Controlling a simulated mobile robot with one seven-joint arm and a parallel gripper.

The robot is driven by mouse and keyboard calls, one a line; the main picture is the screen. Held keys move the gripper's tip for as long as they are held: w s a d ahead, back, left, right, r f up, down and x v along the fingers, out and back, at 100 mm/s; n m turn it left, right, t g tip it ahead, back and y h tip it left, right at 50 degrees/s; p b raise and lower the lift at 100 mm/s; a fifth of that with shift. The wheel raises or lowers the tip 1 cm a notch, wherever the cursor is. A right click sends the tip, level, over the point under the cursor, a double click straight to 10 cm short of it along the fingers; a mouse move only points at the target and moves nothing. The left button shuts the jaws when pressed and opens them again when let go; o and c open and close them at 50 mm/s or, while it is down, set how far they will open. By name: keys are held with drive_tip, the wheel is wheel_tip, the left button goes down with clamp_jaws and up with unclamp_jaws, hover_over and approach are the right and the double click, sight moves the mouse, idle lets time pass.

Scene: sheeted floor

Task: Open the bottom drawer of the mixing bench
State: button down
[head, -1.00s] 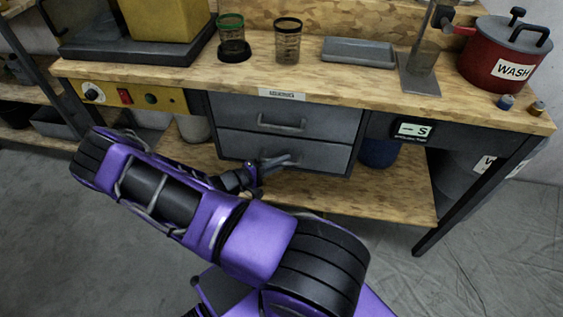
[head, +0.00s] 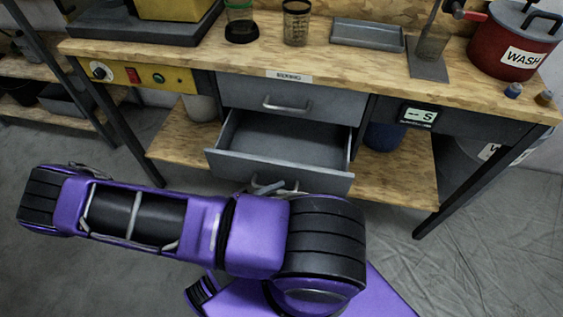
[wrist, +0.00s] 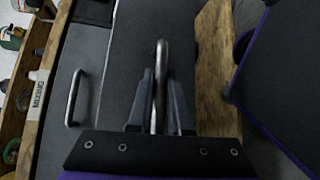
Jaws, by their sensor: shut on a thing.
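The mixing bench (head: 235,60) has two grey drawers under its wooden top. The bottom drawer (head: 325,180) is pulled well out, and its empty inside shows. The top drawer (head: 325,100) is closed. In the wrist view my gripper (wrist: 160,90) is shut on the bottom drawer's bar handle (wrist: 161,55), with one finger on each side of the bar. The top drawer's handle (wrist: 74,98) is left of it there. In the head view my purple arm hides most of the gripper.
The bench top holds a grey tray (head: 368,34), jars (head: 296,24) and a red WASH pot (head: 510,42). A wooden lower shelf (head: 395,180) and bench legs flank the drawer. Grey floor (head: 480,260) is open at the right.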

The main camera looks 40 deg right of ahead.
drive_tip(key=s+a, duration=0.7)
drive_tip(key=a, duration=0.1)
drive_tip(key=shift+s+a, duration=0.15)
drive_tip(key=shift+a, duration=0.15)
drive_tip(key=c, duration=0.9)
unclamp_jaws()
drive_tip(key=shift+o, duration=0.2)
drive_tip(key=w+a+r, duration=0.1)
drive_tip(key=a+r, duration=0.1)
drive_tip(key=a, duration=1.5)
drive_tip(key=shift+w+r, duration=0.2)
drive_tip(key=shift+w, duration=0.1)
drive_tip(key=shift+a, duration=0.15)
